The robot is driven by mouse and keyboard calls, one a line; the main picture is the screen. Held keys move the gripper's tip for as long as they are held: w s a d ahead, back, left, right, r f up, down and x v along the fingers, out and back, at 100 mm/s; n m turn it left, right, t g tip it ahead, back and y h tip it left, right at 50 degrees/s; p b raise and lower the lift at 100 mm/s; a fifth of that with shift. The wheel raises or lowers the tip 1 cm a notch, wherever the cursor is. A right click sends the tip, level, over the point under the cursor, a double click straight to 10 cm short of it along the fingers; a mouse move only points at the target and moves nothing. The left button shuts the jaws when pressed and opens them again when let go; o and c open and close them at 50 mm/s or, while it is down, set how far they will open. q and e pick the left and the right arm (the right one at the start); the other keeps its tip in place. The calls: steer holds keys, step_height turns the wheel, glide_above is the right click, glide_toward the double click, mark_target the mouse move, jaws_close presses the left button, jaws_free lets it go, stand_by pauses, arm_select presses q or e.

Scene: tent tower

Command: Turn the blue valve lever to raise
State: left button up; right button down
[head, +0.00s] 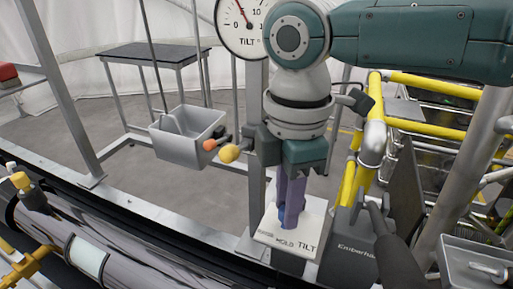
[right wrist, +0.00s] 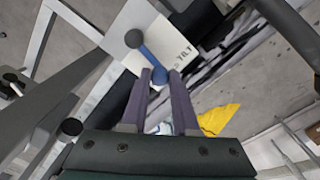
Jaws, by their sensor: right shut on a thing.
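The blue valve lever (right wrist: 148,55) stands out from a white plate marked TILT (right wrist: 165,25), with a dark round pivot at one end. In the head view only a little of the blue lever (head: 289,217) shows, below my gripper and over the white plate marked HOLD and TILT (head: 312,225). My right gripper (head: 290,208) reaches down from above, its purple fingers close around the lever. In the right wrist view the fingertips (right wrist: 160,74) sit on either side of the lever's free end. My left gripper is not in view.
A round TILT gauge (head: 241,22) with a red needle is at the top. A grey bin (head: 180,142) hangs left of the post, near orange (head: 210,145) and yellow (head: 228,154) knobs. Yellow rails (head: 425,127) stand right. A long dark cylinder (head: 120,250) lies at lower left.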

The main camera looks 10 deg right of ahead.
steer(key=shift+w+a+m, duration=0.25)
steer(key=shift+a+m, duration=0.1)
steer(key=shift+m, duration=0.45)
steer(key=m, duration=0.1)
steer(key=w+m, duration=0.1)
steer(key=shift+a+m, duration=0.3)
steer(key=shift+w+a+m+b, duration=0.1)
steer(key=shift+w+m+b, duration=0.2)
steer(key=shift+m, duration=0.5)
steer(key=shift+w+a+m+b, duration=0.1)
steer(key=shift+w+m, duration=0.3)
steer(key=shift+m, duration=0.4)
steer(key=c, duration=0.7)
jaws_free()
steer(key=shift+r, duration=0.15)
